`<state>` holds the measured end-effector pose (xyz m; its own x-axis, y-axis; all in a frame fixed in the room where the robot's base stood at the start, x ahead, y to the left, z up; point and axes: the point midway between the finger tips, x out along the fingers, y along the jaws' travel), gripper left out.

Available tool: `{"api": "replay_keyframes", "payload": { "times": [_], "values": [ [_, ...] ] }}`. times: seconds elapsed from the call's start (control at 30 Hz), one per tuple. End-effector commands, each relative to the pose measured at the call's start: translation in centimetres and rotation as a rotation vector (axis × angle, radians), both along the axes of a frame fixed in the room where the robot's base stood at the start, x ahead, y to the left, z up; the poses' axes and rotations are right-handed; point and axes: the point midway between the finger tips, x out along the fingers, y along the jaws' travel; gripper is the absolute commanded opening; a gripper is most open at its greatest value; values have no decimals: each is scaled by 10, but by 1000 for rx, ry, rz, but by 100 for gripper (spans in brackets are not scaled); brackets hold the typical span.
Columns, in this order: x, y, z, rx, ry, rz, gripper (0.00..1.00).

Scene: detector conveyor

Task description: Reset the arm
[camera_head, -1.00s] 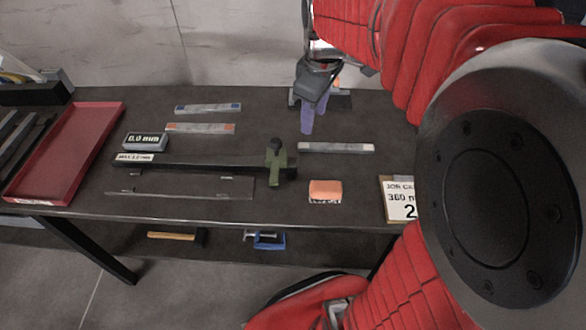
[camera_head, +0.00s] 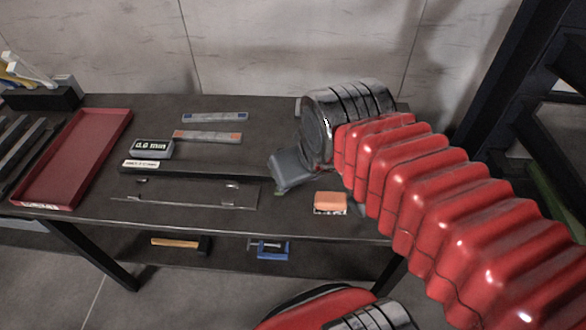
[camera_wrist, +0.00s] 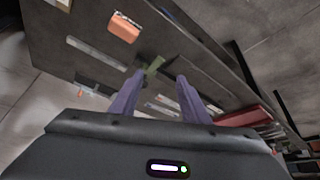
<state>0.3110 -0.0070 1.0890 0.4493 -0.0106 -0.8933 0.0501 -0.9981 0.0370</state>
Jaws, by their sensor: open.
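My gripper (camera_wrist: 161,76) is open, with two purple fingers apart and nothing between them in the wrist view. In the head view its grey body (camera_head: 290,170) hangs over the right part of the bench, and the fingers are hidden. My red-sleeved arm reaches in from the right. Past the fingertips in the wrist view is the green slider (camera_wrist: 154,68) of a long dark gauge bar (camera_head: 200,170). In the head view my gripper covers nearly all of that slider; I cannot tell whether they touch.
On the dark bench (camera_head: 100,190) are a red tray (camera_head: 72,160), two grey strips (camera_head: 215,117) (camera_head: 207,136), a small display (camera_head: 152,149), a thin metal piece (camera_head: 185,195) and an orange block (camera_head: 330,202) close to my arm. A hammer (camera_head: 177,243) and blue clamp (camera_head: 268,249) lie below.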

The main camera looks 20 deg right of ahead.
Motion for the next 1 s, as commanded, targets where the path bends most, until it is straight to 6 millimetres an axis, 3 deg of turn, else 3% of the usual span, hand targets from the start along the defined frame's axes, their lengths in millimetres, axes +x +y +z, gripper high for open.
{"api": "replay_keyframes", "payload": {
  "times": [0.2,1.0],
  "values": [
    [-13,7,-4,37,-26,-48,42],
    [-13,7,-5,38,-26,-50,42]
  ]
}}
